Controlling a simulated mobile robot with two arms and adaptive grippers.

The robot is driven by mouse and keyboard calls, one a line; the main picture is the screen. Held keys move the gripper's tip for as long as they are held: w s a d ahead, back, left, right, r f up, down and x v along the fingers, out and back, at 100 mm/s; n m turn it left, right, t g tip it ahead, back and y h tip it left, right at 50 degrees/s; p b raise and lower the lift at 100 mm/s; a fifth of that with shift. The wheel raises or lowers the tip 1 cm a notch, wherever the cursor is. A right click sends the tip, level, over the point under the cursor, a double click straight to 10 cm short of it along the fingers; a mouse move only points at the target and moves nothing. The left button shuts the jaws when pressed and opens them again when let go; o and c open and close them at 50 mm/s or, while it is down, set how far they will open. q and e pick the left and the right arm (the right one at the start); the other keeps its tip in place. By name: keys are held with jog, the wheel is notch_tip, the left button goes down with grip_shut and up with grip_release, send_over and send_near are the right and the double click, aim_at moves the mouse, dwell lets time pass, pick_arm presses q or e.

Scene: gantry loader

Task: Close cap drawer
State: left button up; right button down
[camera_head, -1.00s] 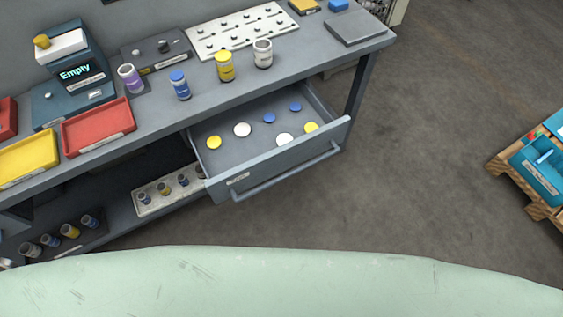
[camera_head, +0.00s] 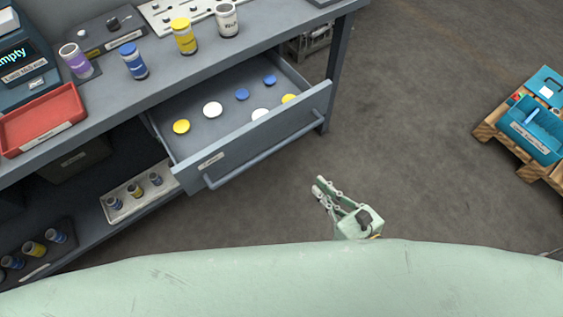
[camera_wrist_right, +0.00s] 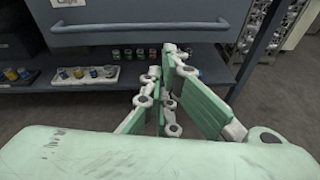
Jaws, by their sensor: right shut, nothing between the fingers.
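The cap drawer (camera_head: 255,143) is pulled out from under the workbench. Yellow, white and blue caps lie inside it, among them a white cap (camera_head: 212,110) and a yellow cap (camera_head: 181,126). A long bar handle (camera_head: 265,149) runs along its front. My right gripper (camera_head: 320,187) is shut and empty, in front of the drawer's right end and apart from it. In the right wrist view my right gripper (camera_wrist_right: 170,52) points toward the drawer front (camera_wrist_right: 145,20) and its handle (camera_wrist_right: 140,27). My left gripper is not in view.
The bench top (camera_head: 205,60) bears purple, blue, yellow and white bottles and a red tray (camera_head: 42,118). A lower shelf holds a rack of small bottles (camera_head: 137,196). A pallet with a blue bin (camera_head: 535,130) stands at the right. The floor between is clear.

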aim_at(275, 150)
pick_arm(q)
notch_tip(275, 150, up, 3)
jog(key=p, duration=0.3)
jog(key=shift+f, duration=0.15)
pick_arm(e)
jog(key=w+a+n+y, duration=0.1)
jog(key=w+a+n, duration=0.1)
jog(key=w+a, duration=0.7)
jog(key=shift+w, duration=0.9)
